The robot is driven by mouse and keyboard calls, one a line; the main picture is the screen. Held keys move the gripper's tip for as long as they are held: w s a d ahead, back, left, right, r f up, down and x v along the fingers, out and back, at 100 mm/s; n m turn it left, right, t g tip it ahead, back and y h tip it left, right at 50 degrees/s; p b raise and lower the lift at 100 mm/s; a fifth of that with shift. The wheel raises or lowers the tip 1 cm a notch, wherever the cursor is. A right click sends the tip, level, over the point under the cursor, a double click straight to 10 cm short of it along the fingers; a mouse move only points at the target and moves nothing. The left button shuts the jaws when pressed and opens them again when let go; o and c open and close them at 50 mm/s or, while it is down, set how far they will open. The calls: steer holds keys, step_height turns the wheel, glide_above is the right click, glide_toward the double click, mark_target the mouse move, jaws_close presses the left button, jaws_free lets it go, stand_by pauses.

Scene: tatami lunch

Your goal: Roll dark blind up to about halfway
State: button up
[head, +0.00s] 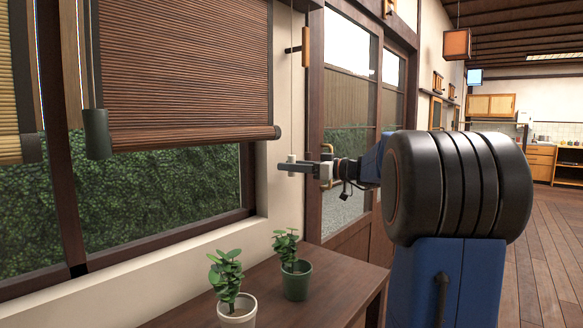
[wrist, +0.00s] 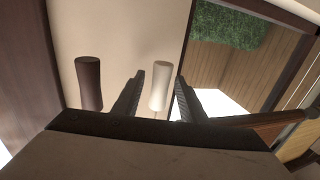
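The dark brown slatted blind (head: 185,75) hangs at the window in the head view, its bottom rail above the sill and the lower glass uncovered. A thin cord (head: 291,95) hangs to its right, down to a small white pull (head: 292,158). My gripper (head: 284,167) is at that pull. In the wrist view, the white pull (wrist: 160,88) sits between the two open fingers, with a gap visible on each side. A dark brown pull (wrist: 89,84) hangs outside the fingers, to the left; I cannot make it out in the head view.
A dark wooden table (head: 335,287) with two potted plants (head: 297,280) (head: 234,312) stands below my gripper. A lighter blind (head: 15,85) hangs at far left. A glazed wooden door (head: 345,130) is close behind my gripper. Open floor (head: 545,230) lies right.

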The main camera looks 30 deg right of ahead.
steer(key=v, duration=1.7)
steer(key=shift+s, duration=0.2)
steer(key=shift+d, duration=0.1)
